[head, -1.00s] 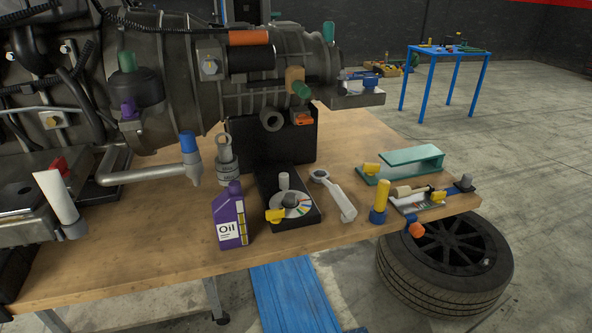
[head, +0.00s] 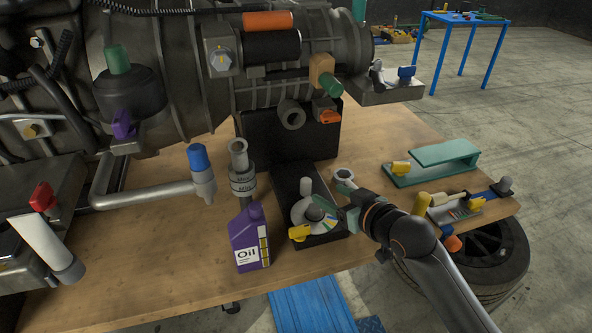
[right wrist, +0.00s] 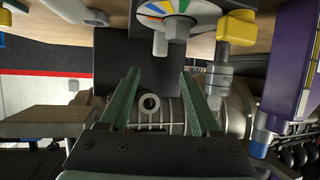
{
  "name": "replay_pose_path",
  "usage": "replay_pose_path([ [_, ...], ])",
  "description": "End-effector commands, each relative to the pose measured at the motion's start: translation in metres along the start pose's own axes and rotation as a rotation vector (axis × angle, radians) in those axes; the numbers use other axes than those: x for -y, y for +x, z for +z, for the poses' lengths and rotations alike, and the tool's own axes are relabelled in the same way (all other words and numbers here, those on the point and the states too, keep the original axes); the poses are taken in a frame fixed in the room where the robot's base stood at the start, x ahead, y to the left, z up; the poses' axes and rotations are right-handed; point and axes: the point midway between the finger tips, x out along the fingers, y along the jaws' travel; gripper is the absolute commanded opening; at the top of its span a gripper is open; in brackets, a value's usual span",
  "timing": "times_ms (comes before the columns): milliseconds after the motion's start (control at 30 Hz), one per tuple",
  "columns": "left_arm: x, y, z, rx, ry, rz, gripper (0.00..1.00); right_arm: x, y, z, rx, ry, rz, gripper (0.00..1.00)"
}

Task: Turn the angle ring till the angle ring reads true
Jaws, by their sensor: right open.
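A pale disc with coloured sectors, which looks like the angle ring (head: 303,211), lies on a black block (head: 322,239). A pale upright peg (head: 306,187) and a yellow tab (head: 299,233) stand at it. In the right wrist view the disc (right wrist: 154,9) is cut off by the top edge, with the yellow tab (right wrist: 236,27) beside it. My right gripper (head: 345,212) is just right of the disc; its green fingers (right wrist: 159,77) are apart with nothing between them. The disc's reading is too small to make out. My left gripper is not in view.
A purple oil bottle (head: 248,240) and a grey banded post (head: 242,183) stand left of the block. The engine (head: 170,60) fills the back left. A teal stand (head: 433,168) is at right.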

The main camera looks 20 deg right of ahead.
Motion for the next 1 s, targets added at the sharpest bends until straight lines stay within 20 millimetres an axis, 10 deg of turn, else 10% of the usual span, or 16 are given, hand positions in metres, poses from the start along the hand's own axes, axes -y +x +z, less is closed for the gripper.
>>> replay_pose_path([
  [1000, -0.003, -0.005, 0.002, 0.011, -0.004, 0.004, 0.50, 0.000, 0.122, 0.000, 0.000, 0.000, 0.000, 0.64],
])
